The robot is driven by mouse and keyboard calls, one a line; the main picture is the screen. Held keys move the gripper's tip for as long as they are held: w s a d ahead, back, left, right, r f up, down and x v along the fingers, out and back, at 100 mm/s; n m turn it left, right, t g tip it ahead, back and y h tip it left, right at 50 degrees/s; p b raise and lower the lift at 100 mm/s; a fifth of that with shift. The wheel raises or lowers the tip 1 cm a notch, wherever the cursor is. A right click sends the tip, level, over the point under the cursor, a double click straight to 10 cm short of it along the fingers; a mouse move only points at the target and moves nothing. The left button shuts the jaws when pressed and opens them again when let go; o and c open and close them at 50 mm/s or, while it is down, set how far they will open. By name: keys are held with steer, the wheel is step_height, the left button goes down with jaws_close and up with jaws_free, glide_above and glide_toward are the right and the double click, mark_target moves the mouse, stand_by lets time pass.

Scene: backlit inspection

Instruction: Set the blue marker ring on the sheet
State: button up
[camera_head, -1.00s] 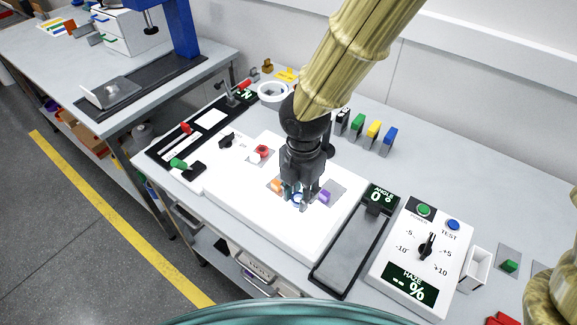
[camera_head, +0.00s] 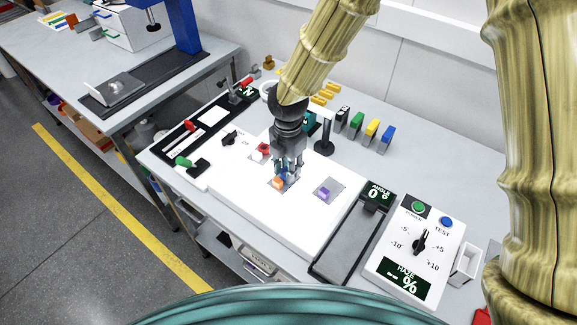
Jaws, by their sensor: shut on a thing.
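My gripper (camera_head: 285,173) points down over the white light panel (camera_head: 250,208) and is shut on a small blue piece, the blue marker ring (camera_head: 284,173), mostly hidden between the fingers. A grey sheet (camera_head: 291,185) lies on the panel under the gripper, with an orange piece (camera_head: 278,183) on it just in front of the fingers. I cannot tell whether the ring touches the sheet. A second grey sheet (camera_head: 336,185) lies to the right with a purple piece (camera_head: 323,193) on it.
A red knob (camera_head: 263,150) stands on the panel just left of my gripper. A dark-framed angle gauge (camera_head: 347,240) and a haze meter (camera_head: 418,250) stand to the right. Coloured blocks (camera_head: 371,131) line the back. The panel's front part is clear.

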steer(key=shift+f, duration=0.45)
steer(key=shift+f, duration=0.2)
steer(key=o, duration=0.7)
steer(key=shift+r, duration=0.1)
step_height(320, 180, up, 12)
steer(key=shift+s+r+b, duration=0.1)
steer(key=shift+b, duration=0.9)
steer(key=shift+d, duration=0.1)
